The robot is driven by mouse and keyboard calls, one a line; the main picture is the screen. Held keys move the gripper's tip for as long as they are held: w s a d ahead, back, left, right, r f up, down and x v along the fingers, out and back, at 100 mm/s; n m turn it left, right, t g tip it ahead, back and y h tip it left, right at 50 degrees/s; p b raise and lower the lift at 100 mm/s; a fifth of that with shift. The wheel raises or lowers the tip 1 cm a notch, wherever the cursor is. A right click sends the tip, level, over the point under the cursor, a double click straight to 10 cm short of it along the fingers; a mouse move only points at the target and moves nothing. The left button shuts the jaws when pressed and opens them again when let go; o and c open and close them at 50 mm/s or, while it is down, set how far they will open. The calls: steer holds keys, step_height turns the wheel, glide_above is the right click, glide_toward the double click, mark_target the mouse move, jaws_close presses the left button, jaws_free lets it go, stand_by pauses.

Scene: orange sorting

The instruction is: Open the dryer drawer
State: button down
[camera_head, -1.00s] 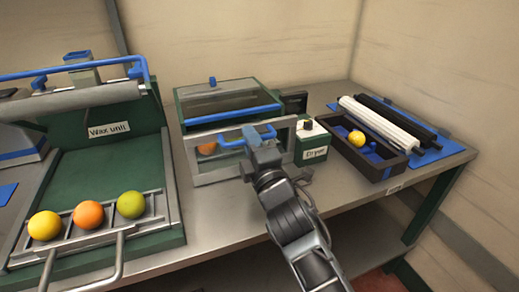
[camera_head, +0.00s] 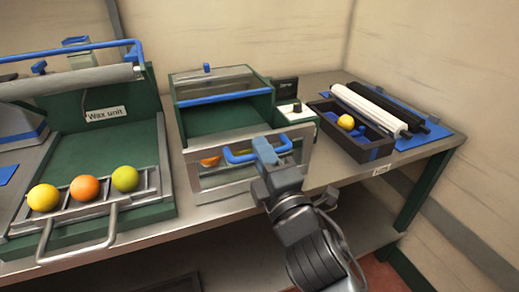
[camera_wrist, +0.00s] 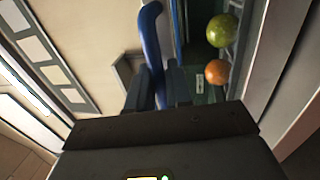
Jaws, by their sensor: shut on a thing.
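The dryer (camera_head: 222,82) is a green box with a blue bar across its top, in the middle of the bench in the head view. Its drawer front (camera_head: 205,180) is a grey-framed clear panel standing out from the box, with a gap between. A blue handle (camera_head: 238,157) is on the front. My gripper (camera_head: 264,150) is shut on the right part of this handle. In the wrist view the blue handle (camera_wrist: 152,38) passes between my gripper's fingers (camera_wrist: 158,88). An orange fruit (camera_head: 210,161) shows through the clear front. A green fruit (camera_wrist: 221,30) and an orange one (camera_wrist: 216,71) show in the wrist view.
The wax unit (camera_head: 105,118) stands left, its rack holding three fruits. A dark crate (camera_head: 350,140) with a yellow fruit (camera_head: 346,122) and rollers (camera_head: 375,108) are at right. The dryer's control box (camera_head: 294,112) is partly hidden. The bench's front edge lies below the drawer.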

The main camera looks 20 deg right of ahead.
steer(key=c, duration=1.2)
jaws_free()
steer(key=shift+c, duration=0.2)
steer(key=s+f+b, duration=0.1)
steer(key=s+b, duration=0.1)
steer(key=s, duration=0.5)
steer(key=shift+s+f, duration=0.3)
steer(key=shift+s, duration=0.05)
steer(key=s+d+f+m+g+p, duration=0.1)
steer(key=s+f+m, duration=0.15)
steer(key=s, duration=0.35)
steer(key=s+d+f+m+g+y+p, duration=0.1)
steer(key=s+f+m, duration=0.15)
steer(key=s, duration=0.25)
steer(key=s+d+f+m+g, duration=0.1)
steer(key=s+f+m, duration=0.15)
steer(key=s, duration=0.35)
steer(key=s+d+r+m+g+h+p, duration=0.1)
steer(key=s+d+r+m+g+p, duration=0.1)
steer(key=s+m, duration=0.8)
steer(key=v, duration=0.6)
steer(key=shift+f, duration=0.2)
